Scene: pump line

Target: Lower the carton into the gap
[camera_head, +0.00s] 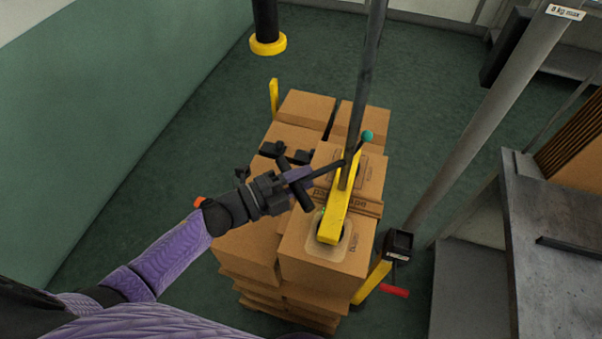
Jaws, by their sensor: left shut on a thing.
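A brown carton (301,262) is at the front right of the carton stack, under a yellow lifter bar (341,204) with a round pad on the carton's top. Whether its underside rests on the cartons below or hangs just above them cannot be told. My left gripper (304,187) is shut on the lifter's dark handle (329,170), above the middle of the stack. A teal ball (367,136) sits on a thin lever by the lifter. A narrow dark gap shows between the two back cartons; other gaps are hidden by the arm and lifter. My right gripper is not in view.
A grey tube (368,75) rises from the lifter. A slanted grey post (462,140) and a grey bench (555,250) stand to the right. A black-and-yellow post (268,42) is at the back.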

